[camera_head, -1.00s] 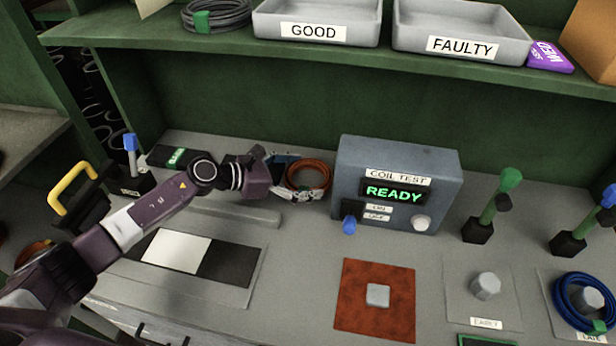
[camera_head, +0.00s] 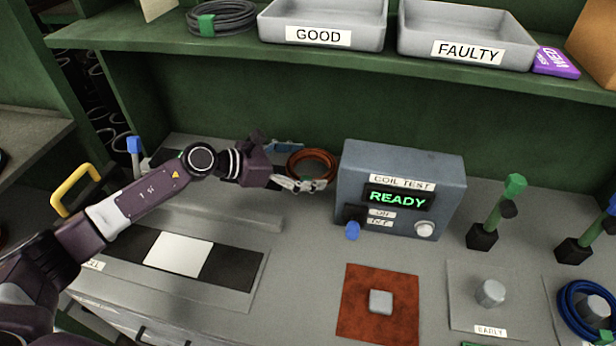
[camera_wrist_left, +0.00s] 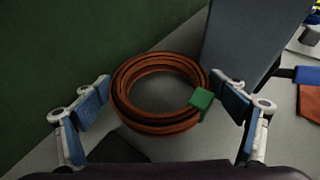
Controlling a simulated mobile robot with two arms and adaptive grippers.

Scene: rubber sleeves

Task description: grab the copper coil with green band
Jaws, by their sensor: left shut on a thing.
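The copper coil with the green band (camera_head: 312,153) is at the back of the bench, just left of the coil test box. My left gripper (camera_head: 301,166) has one finger on each side of it and is shut on it. In the left wrist view the copper coil (camera_wrist_left: 126,109) lies between the blue-padded fingers, with the green band (camera_wrist_left: 200,103) beside the right-hand finger. The green band is not visible in the head view. The coil appears slightly raised off the bench. My right gripper is not in view.
The coil test box (camera_head: 400,165) reads READY close to the right of the coil. The shelf above holds GOOD (camera_head: 322,37) and FAULTY (camera_head: 468,51) trays and a dark coil (camera_head: 221,18). A blue coil (camera_head: 568,313) sits at front right. A rust-coloured mat (camera_head: 376,325) lies in front.

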